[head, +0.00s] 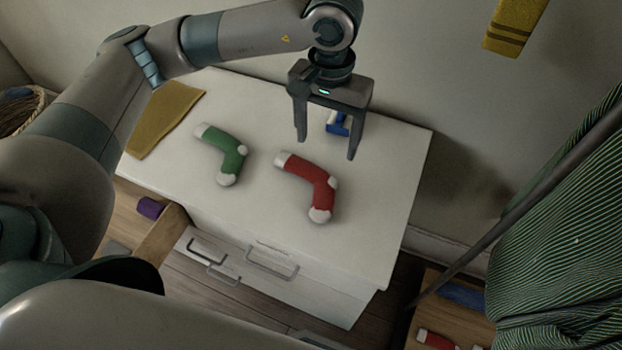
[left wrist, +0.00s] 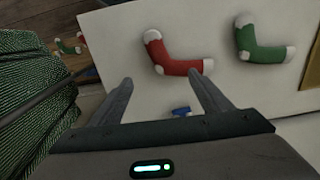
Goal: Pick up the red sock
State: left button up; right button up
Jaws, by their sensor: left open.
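A red sock (head: 314,184) with white cuff, heel and toe lies bent on top of a white dresser (head: 385,205). It also shows in the left wrist view (left wrist: 174,62), ahead of the fingertips. My left gripper (head: 326,148) is open and empty, its fingers pointing down above the dresser, behind the red sock in the head view. It also shows in the left wrist view (left wrist: 160,88). I see no contact with the sock. My right gripper is not in view.
A green sock (head: 229,155) lies left of the red one. A blue item (head: 338,123) is partly hidden behind my left gripper. A mustard cloth (head: 165,115) lies at the dresser's left edge. Striped green fabric (head: 560,230) hangs at right. Another red item (head: 436,340) lies low at right.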

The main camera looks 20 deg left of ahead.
pick_arm(q)
notch_tip(320, 180, down, 5)
jog(key=p, duration=0.4)
send_over(324, 191)
notch_tip(324, 191, down, 6)
jog(key=shift+s+r, duration=0.1)
jog(key=shift+f+p, duration=0.3)
jog(key=shift+f, duration=0.35)
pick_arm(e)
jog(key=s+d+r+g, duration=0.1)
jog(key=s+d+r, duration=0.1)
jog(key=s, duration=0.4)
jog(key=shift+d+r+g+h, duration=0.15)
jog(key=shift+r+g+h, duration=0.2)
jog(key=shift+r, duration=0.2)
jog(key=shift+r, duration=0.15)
pick_arm(q)
jog(key=shift+f+p, duration=0.55)
jog(key=shift+p, duration=0.15)
notch_tip(324, 191, down, 3)
jog(key=shift+r+p, duration=0.1)
jog(key=shift+p, duration=0.8)
jog(key=shift+f, duration=0.65)
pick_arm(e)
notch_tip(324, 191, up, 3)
